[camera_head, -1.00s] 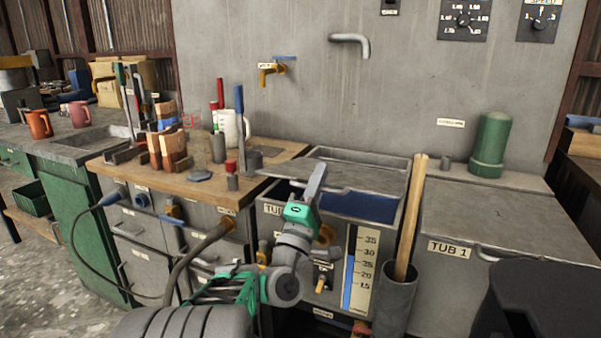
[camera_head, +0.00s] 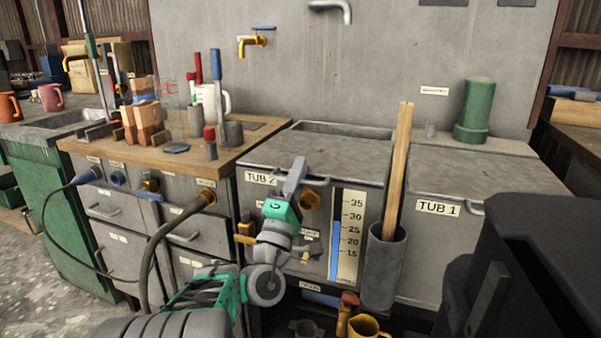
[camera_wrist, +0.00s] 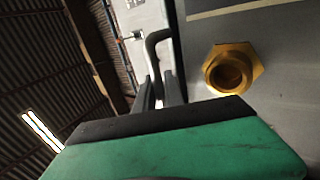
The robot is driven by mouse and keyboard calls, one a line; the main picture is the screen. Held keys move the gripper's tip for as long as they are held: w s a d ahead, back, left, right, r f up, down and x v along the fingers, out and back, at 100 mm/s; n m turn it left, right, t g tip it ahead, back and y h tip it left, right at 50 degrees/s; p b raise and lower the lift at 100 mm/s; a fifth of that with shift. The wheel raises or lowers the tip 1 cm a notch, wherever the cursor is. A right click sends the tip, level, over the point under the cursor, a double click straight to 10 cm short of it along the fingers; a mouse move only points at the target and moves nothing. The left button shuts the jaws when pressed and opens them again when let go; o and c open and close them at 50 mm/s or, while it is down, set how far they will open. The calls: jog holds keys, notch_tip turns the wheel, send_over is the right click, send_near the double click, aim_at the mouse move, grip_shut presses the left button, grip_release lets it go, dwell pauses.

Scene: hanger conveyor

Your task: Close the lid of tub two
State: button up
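Tub two (camera_head: 262,207), a grey tank labelled TUB 2, stands in the middle of the head view. Its grey lid (camera_head: 335,155) lies down over the opening, apparently flat. A narrow recess shows behind it. My gripper (camera_head: 298,165) points up at the tub's front, its tip at the lid's front edge. In the wrist view the fingers (camera_wrist: 160,92) stand close together near a dark curved bar (camera_wrist: 152,48), perhaps the lid's handle. Contact and the finger gap are unclear.
A brass fitting (camera_head: 310,199) is right of my gripper. A wooden pole (camera_head: 398,165) stands in a grey holder (camera_head: 383,268) between tub two and tub one (camera_head: 420,250). A tool-covered wooden bench (camera_head: 110,150) is at left. A yellow jug (camera_head: 365,327) sits below.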

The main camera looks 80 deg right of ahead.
jog(key=shift+o, duration=0.6)
jog(key=shift+w+a+r, duration=0.1)
jog(key=shift+r, duration=0.05)
jog(key=s+b+v, duration=0.1)
jog(key=b+v, duration=0.1)
jog(key=v, duration=0.5)
jog(key=shift+w+a+f+b, duration=0.3)
jog(key=shift+w+f+b, duration=0.1)
jog(key=shift+w, duration=0.1)
jog(key=shift+r, duration=0.15)
